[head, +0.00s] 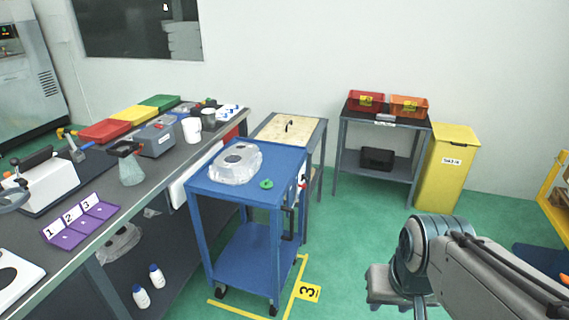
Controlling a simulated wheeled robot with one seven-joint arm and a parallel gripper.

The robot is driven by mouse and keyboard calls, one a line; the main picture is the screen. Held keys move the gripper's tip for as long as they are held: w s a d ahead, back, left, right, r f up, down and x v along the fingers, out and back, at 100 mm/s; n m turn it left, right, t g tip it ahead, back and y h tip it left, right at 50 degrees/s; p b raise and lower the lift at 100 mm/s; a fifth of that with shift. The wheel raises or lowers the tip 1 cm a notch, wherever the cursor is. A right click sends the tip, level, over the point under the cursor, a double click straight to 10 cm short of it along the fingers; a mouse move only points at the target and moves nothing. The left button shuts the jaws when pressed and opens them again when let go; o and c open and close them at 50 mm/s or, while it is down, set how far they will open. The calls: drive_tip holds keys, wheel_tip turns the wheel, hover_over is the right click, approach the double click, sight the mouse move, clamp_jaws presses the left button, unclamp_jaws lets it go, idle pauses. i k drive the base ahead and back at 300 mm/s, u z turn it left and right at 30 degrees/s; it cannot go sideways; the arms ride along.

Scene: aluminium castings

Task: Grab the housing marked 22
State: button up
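A silvery cast housing (236,164) lies on the top of the blue cart (203,186), apart from my arm. A second casting (119,243) sits on the lower level under the workbench, partly hidden by the bench. No number 22 can be read on either one. My arm comes in at the lower right, over the green floor and to the right of the cart. My gripper's fingers are not visible in the frame.
A green round part (267,184) lies near the cart's front right corner. The long workbench (172,168) on the left is crowded. A wooden-topped table (270,128) stands behind the cart. A yellow bin (447,168) stands by the shelf table.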

sight(239, 158)
drive_tip(key=z, duration=0.25)
drive_tip(key=i, duration=1.65)
drive_tip(key=u, duration=1.55)
drive_tip(key=i, duration=0.55)
drive_tip(key=u, duration=0.55)
